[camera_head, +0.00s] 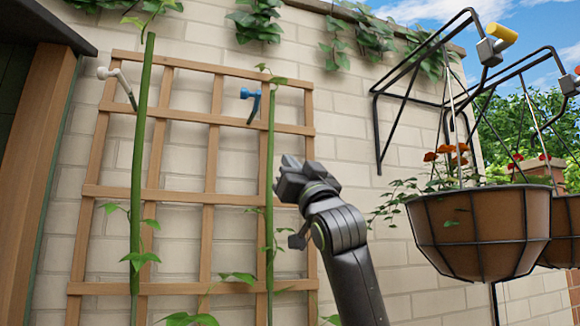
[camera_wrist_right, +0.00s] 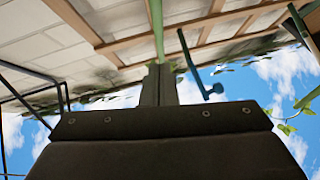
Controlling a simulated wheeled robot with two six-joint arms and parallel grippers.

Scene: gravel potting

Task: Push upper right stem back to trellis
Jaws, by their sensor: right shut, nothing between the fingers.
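The right green stem (camera_head: 269,170) stands upright in front of the wooden trellis (camera_head: 215,118). A blue hooked clip (camera_head: 250,97) sits at its upper part, on the left side. My right gripper (camera_head: 289,172) is shut and empty just right of this stem, below the clip. In the right wrist view the shut fingers (camera_wrist_right: 158,84) point at the stem (camera_wrist_right: 157,28), whose lower part is hidden behind them. I cannot tell whether they touch. The blue clip (camera_wrist_right: 213,90) shows right of the fingers there. My left gripper is out of view.
A thicker left stem (camera_head: 141,150) stands before the trellis with a white clip (camera_head: 118,78) at its top. A hanging planter (camera_head: 478,235) and its black wall bracket (camera_head: 410,90) are to the right. The brick wall between is clear.

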